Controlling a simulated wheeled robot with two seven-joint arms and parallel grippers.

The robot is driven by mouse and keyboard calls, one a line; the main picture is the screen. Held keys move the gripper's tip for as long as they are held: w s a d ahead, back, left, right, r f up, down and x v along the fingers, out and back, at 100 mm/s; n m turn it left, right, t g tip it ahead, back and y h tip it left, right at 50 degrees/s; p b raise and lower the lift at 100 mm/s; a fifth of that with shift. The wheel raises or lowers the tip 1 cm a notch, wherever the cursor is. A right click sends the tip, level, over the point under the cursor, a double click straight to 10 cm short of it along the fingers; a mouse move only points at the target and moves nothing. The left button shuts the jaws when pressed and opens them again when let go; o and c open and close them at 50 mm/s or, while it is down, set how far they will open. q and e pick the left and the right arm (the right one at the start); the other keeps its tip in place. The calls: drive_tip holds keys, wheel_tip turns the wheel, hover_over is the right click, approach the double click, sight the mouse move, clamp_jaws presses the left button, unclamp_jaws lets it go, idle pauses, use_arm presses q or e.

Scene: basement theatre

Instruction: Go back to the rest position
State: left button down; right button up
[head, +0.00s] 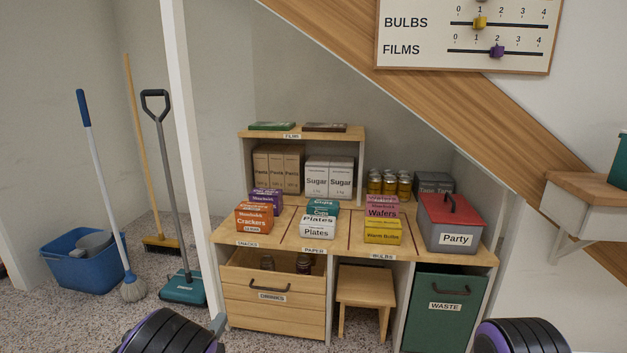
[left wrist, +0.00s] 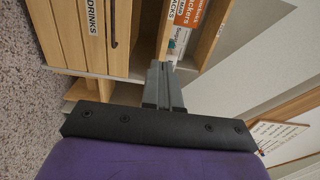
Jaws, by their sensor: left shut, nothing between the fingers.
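My left gripper (head: 218,323) shows as a grey tip low in the head view, in front of the left side of the shelf unit and clear of it as far as I can tell. In the left wrist view its fingers (left wrist: 164,85) are shut together with nothing between them. Behind them are the wooden drawer front (left wrist: 75,30) labelled DRINKS and an orange crackers box (left wrist: 190,12). Part of my right arm shows at the bottom right of the head view; its gripper is out of view.
The DRINKS drawer (head: 272,310) shows jars (head: 303,264) above its front. A stool (head: 366,288) and green WASTE bin (head: 444,320) stand under the counter. A red-lidded Party box (head: 449,225) sits on top.

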use_arm(q)
drive_tip(key=s+a+f+n+g+y+b, duration=0.1)
drive_tip(key=s+a+f+n+g+y, duration=0.25)
drive_tip(key=s+f+n, duration=0.5)
drive_tip(key=s+a+f+n+g+y+b, duration=0.15)
drive_tip(key=s+a+f+n+g, duration=0.25)
drive_tip(key=s+f+n, duration=0.45)
drive_tip(key=s+d+f+n+g+b, duration=0.15)
drive_tip(key=s+f+n+g, duration=0.25)
drive_tip(key=s, duration=1)
drive_tip(key=s+d+f+n+g+b, duration=0.1)
drive_tip(key=s+f+n+g+b, duration=0.3)
drive_tip(key=s, duration=1)
use_arm(e)
wheel_tip(320, 180, down, 7)
drive_tip(key=s+g, duration=0.1)
use_arm(q)
wheel_tip(320, 180, up, 38)
drive_tip(key=w+n+y+p, duration=0.1)
drive_tip(key=w+p, duration=0.1)
drive_tip(key=p, duration=3.7)
drive_tip(key=shift+a+t, duration=0.4)
drive_tip(key=shift+t, duration=0.05)
use_arm(e)
wheel_tip(320, 180, up, 38)
drive_tip(key=w+t, duration=0.1)
drive_tip(key=shift+r, duration=0.15)
drive_tip(key=shift+d, duration=0.1)
